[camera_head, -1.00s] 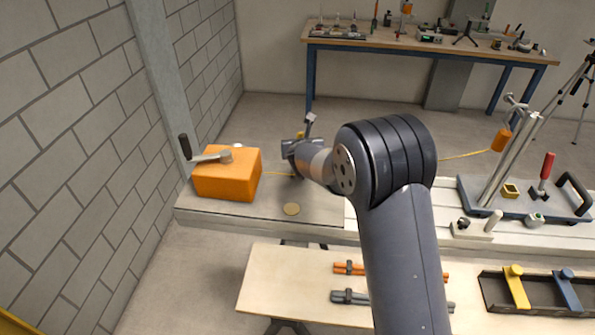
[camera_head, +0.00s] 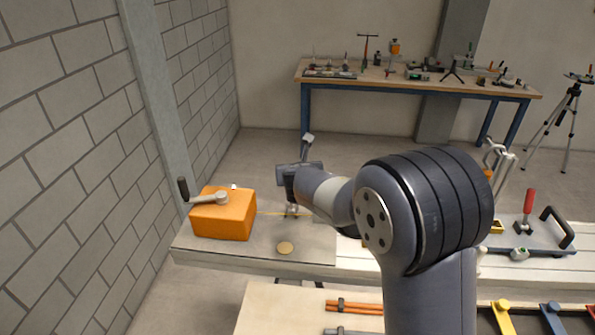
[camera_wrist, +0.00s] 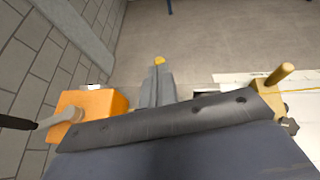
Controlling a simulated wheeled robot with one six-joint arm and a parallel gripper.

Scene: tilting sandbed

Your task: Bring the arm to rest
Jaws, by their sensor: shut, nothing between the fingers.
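My arm reaches up from the lower right of the head view and bends toward the left end of the bench. My gripper (camera_head: 291,209) is small there and partly hidden by my wrist. In the wrist view my gripper (camera_wrist: 159,64) shows as grey fingers with a yellow tip, shut with nothing held. An orange box (camera_head: 222,217) with a dark-handled crank stands to the left of the gripper, apart from it. The box also shows at the left of the wrist view (camera_wrist: 103,102).
A yellow line runs from the box toward my gripper. A block wall (camera_head: 70,140) is close at left. A tool-covered table (camera_head: 420,84) stands behind, with open floor between.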

